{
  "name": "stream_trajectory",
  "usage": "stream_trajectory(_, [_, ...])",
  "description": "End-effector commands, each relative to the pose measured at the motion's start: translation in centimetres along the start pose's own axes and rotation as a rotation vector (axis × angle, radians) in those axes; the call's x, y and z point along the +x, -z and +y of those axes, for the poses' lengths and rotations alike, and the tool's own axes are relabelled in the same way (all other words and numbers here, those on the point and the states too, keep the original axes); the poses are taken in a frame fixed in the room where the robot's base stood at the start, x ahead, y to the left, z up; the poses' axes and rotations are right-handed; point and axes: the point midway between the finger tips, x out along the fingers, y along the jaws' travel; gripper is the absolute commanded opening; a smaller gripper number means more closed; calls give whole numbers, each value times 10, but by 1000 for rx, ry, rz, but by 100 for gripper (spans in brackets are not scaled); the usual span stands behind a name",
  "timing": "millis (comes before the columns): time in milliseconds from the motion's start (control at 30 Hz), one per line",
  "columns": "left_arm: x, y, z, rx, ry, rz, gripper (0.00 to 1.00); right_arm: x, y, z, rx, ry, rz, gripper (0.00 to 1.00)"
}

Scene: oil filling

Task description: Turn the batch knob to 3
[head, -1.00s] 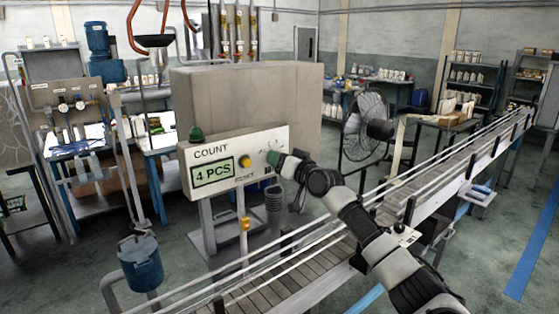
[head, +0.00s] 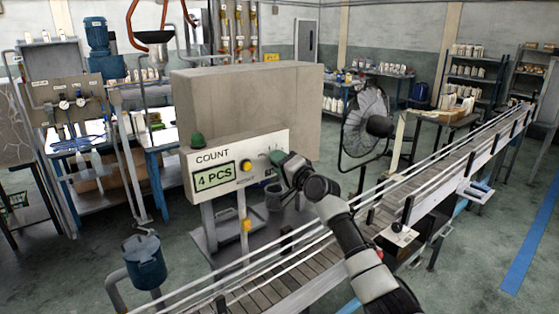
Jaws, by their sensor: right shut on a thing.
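The control panel (head: 207,168) stands left of centre, a pale box with the word COUNT and a green display (head: 214,176) reading 4 PCS. A dial with tick marks sits at the panel's right end. The batch knob there is mostly hidden behind my right gripper (head: 280,158). My right arm reaches in from the lower right, and its gripper is shut on the knob at the panel face. The dial setting under the gripper cannot be read. My left gripper is out of view.
A yellow button (head: 246,165) sits just left of the gripper, and a green dome (head: 197,140) tops the panel. A black fan (head: 366,126) stands to the right. A blue canister (head: 146,262) is at lower left.

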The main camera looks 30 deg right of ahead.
Motion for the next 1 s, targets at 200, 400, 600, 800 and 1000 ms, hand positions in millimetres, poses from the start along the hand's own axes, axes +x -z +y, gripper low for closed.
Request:
stream_trajectory(200, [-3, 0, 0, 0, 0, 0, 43, 0, 0, 0, 46, -2, 3, 14])
stream_trajectory(400, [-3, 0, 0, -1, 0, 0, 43, 0, 0, 1, 54, -1, 4, 14])
stream_trajectory(600, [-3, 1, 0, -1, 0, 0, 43, 0, 0, 1, 53, -1, 4, 14])
stream_trajectory(800, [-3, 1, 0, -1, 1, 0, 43, 0, 0, 1, 53, -1, 5, 61])
stream_trajectory(1000, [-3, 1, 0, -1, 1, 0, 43, 0, 0, 0, 52, -1, 5, 62])
